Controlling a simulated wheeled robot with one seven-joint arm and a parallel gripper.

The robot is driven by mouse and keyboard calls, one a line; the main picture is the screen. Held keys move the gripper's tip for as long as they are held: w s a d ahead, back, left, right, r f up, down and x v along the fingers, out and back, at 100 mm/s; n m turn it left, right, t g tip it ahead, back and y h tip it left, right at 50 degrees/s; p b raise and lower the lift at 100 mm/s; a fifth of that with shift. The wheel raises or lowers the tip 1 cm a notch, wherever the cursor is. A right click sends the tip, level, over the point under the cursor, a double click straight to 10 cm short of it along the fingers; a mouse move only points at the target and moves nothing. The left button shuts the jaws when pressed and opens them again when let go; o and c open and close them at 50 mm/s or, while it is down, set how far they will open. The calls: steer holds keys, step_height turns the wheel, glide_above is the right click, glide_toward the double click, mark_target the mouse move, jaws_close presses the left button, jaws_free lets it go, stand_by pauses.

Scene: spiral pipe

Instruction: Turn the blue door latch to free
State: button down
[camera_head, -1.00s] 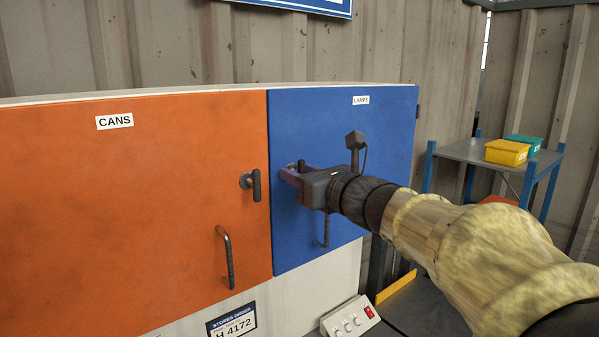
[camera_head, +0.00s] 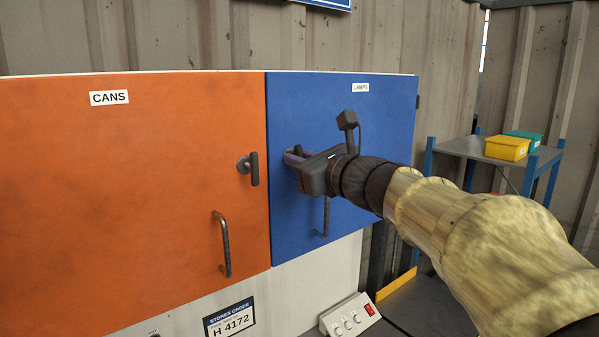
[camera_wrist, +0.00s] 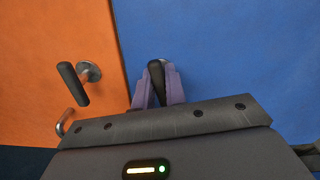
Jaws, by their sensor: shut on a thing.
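The blue door (camera_head: 375,120), labelled LAMPS, is on the right of the cabinet and looks closed. Its dark latch handle (camera_wrist: 156,76) shows in the wrist view between the purple fingers of my gripper (camera_wrist: 158,88). My gripper is shut on this latch, with a finger on each side of it. In the head view my gripper (camera_head: 293,158) reaches the left part of the blue door, tilted, and its body hides most of the latch. The latch's exact angle is hard to tell.
The orange door (camera_head: 120,180), labelled CANS, is to the left with its own latch (camera_head: 253,169) and bar handle (camera_head: 224,245). The blue door's bar handle (camera_head: 325,217) hangs below my gripper. A switch box (camera_head: 349,316) is below. A shelf (camera_head: 470,149) with bins stands right.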

steer(key=n+b, duration=0.3)
steer(key=b, duration=0.1)
steer(key=shift+a+f+n+b, duration=0.1)
steer(key=shift+f+n+b, duration=0.25)
steer(key=shift+n, duration=0.05)
steer(key=n+b, duration=0.4)
steer(key=b, duration=0.1)
steer(key=shift+n, duration=0.3)
steer(key=n+b, duration=0.3)
steer(key=n, duration=0.1)
steer(key=shift+b, duration=0.4)
steer(key=shift+r+n+b, duration=0.2)
steer(key=shift+n+b, duration=0.8)
steer(key=shift+n, duration=0.6)
steer(key=c, duration=1.4)
jaws_free()
steer(key=shift+c, duration=0.2)
steer(key=shift+s, duration=0.15)
